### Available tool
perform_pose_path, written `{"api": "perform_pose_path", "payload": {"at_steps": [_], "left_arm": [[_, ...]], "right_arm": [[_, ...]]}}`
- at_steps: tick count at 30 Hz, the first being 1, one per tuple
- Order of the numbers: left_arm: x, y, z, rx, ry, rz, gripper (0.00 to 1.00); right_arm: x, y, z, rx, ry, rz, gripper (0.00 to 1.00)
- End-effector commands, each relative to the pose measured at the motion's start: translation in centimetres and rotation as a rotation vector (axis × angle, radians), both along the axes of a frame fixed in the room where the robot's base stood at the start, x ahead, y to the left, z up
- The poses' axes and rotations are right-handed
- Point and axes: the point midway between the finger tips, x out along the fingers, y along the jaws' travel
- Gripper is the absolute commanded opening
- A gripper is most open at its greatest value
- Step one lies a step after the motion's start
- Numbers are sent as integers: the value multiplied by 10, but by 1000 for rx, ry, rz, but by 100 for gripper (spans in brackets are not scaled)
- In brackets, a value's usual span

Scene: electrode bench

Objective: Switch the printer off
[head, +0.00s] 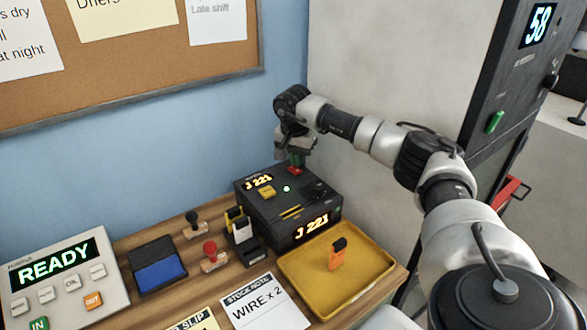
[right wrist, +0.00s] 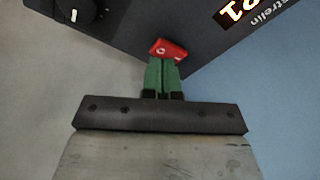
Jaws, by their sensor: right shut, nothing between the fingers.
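The printer (head: 262,205) is a black box at the back of the bench with lit "J 221" displays on its top and front. Its small red switch (head: 294,170) sits at the back of the top. A green light (head: 286,188) glows on the top. My right gripper (head: 297,159) is shut and empty, pointing down at the switch. In the right wrist view, the shut green fingertips (right wrist: 163,62) meet the lower edge of the red switch (right wrist: 168,49), which shows a white ring mark. I cannot tell whether they touch or press it. My left gripper is not in view.
A yellow tray (head: 376,284) holding an orange-and-black item (head: 338,254) stands in front of the printer. Stamps (head: 210,255), a blue ink pad (head: 160,274) and a "READY" panel (head: 62,275) are to the left. A wall is close behind the printer.

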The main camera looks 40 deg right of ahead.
Motion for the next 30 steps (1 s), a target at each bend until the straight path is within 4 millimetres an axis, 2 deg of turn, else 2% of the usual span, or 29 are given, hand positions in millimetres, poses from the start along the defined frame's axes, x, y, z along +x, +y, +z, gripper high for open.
{"api": "perform_pose_path", "payload": {"at_steps": [30], "left_arm": [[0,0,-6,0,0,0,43]], "right_arm": [[0,0,-13,0,1,0,0]]}}
